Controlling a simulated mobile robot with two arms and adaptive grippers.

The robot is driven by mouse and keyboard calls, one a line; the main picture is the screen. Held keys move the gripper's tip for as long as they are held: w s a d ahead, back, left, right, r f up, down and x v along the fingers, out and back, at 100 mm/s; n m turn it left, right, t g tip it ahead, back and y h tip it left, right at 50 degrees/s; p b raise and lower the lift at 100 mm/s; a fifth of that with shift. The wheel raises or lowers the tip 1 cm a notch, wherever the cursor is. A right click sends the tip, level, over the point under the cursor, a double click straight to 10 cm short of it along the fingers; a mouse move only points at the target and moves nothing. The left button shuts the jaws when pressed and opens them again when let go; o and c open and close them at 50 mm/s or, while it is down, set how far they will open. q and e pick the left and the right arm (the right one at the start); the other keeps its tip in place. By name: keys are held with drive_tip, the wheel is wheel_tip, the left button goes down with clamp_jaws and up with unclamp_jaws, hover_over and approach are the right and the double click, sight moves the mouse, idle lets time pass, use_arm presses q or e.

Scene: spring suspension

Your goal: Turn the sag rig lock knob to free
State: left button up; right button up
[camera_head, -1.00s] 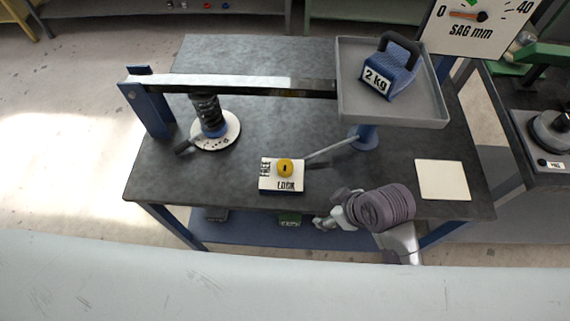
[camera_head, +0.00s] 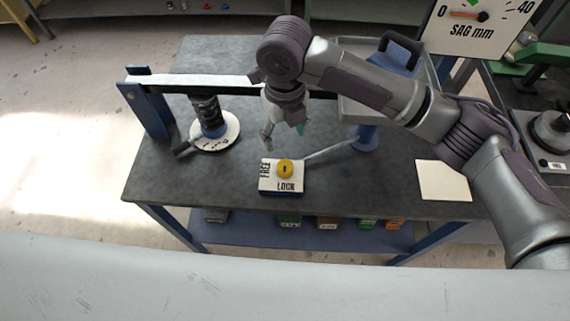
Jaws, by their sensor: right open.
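The yellow lock knob (camera_head: 285,168) sits on a small white block (camera_head: 268,184) marked FREE along its left side and LOCK along its front edge. A dark mark shows on the knob's top, too small to read its direction surely. My right gripper (camera_head: 283,142) is open and points down, above and just behind the knob, apart from it. My right arm reaches in from the right and covers part of the beam and tray. My left gripper is not in view.
The grey tray (camera_head: 357,114) holds a blue weight (camera_head: 396,58), partly hidden by my arm. A SAG mm dial (camera_head: 478,22) is behind. A blank cream plate (camera_head: 443,180) lies on the table's right.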

sight(285, 165)
wheel_tip(285, 165, down, 14)
drive_tip(key=shift+r+p, duration=0.15)
drive_tip(key=shift+p, duration=0.65)
drive_tip(key=shift+w, duration=0.1)
drive_tip(key=c, duration=1.1)
